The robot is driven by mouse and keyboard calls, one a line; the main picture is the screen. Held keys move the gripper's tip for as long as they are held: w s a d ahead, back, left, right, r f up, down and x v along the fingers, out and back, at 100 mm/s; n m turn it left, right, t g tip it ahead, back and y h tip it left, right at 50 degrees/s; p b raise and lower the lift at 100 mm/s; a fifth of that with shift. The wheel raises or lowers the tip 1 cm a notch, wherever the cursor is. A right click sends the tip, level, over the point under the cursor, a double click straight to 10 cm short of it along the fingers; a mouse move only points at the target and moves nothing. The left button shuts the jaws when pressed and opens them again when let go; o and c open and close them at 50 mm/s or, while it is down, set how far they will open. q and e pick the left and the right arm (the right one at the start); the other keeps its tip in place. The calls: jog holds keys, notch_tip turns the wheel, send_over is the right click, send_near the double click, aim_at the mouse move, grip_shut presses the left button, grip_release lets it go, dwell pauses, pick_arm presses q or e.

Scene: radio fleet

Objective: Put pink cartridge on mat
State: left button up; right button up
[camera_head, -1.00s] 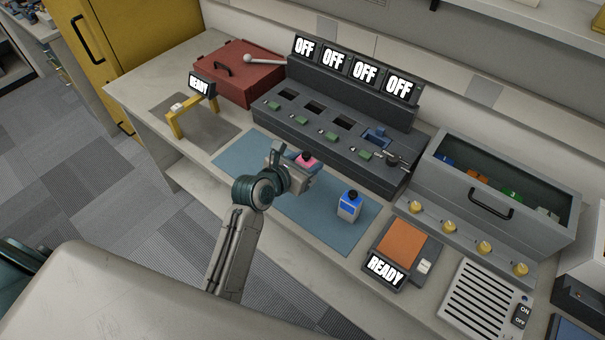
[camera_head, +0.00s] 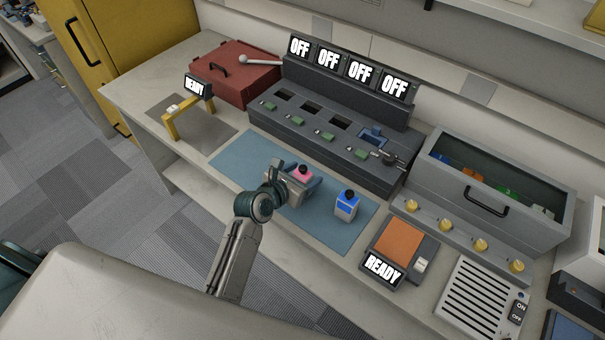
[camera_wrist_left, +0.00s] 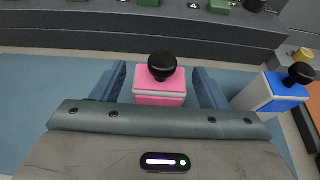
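The pink cartridge (camera_head: 303,175) with a black knob stands upright over the blue mat (camera_head: 241,155), apparently resting on it, though its base is hidden by my gripper. My left gripper (camera_head: 296,174) is low over the mat with its fingers on either side of the cartridge. In the left wrist view, the pink cartridge (camera_wrist_left: 160,90) sits between the two fingers with a narrow gap on each side, so the gripper looks open. My right gripper is not in view.
A blue cartridge (camera_head: 346,207) stands on the mat to the right. A dark console (camera_head: 330,132) with slots and OFF displays runs behind the mat. A yellow frame (camera_head: 180,122) is at left, and an orange pad (camera_head: 399,243) at right. The mat's left part is bare.

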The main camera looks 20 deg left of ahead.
pick_arm(q)
jog(key=shift+s+r, duration=0.1)
jog(key=b+v, duration=0.1)
jog(key=v, duration=1.1)
